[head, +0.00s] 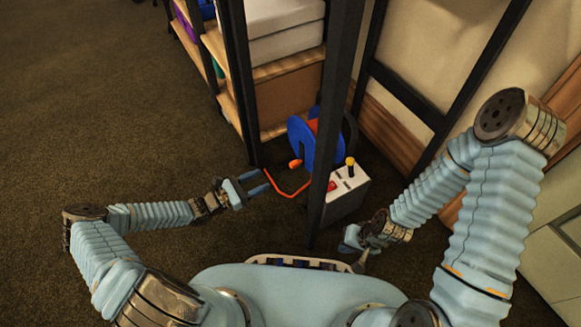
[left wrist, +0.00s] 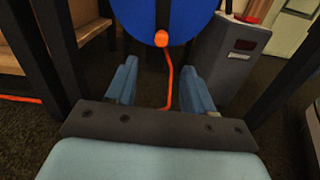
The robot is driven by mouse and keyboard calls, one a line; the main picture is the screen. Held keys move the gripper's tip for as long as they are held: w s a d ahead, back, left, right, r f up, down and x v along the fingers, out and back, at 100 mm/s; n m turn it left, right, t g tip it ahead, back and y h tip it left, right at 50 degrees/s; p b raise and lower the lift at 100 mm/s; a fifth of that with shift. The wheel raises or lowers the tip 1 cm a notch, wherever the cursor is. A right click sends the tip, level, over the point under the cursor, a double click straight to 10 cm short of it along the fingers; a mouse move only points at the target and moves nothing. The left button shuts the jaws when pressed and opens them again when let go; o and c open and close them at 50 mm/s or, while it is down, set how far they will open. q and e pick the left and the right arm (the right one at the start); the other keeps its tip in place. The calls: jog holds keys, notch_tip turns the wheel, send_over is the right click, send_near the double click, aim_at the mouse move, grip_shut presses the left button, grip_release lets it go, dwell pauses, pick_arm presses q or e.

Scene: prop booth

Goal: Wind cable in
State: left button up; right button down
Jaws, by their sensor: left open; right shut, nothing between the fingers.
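The blue cable reel (head: 317,148) stands on the floor behind a dark post, which hides part of it. Its blue disc (left wrist: 168,18) fills the top of the left wrist view. An orange knob (head: 296,163) sits on the reel's near face and shows in the left wrist view (left wrist: 161,38). The orange cable (head: 284,191) runs along the floor below the knob. My left gripper (head: 256,183) is open and empty; in the left wrist view its fingers (left wrist: 158,68) are apart, short of the knob and cable. My right gripper (head: 360,255) is shut and empty, low near my body.
A grey box (head: 347,192) with a red part and a yellow-topped lever (head: 350,163) stands right of the reel. A dark upright post (head: 333,120) stands before it. A loaded shelf (head: 287,72) is behind. The floor at left is clear.

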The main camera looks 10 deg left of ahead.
pick_arm(q)
jog(key=b+x, duration=0.1)
jog(key=x, duration=1.1)
jog(key=shift+d+b, duration=0.2)
jog(key=shift+b, duration=0.2)
jog(key=shift+c, duration=0.5)
grip_shut()
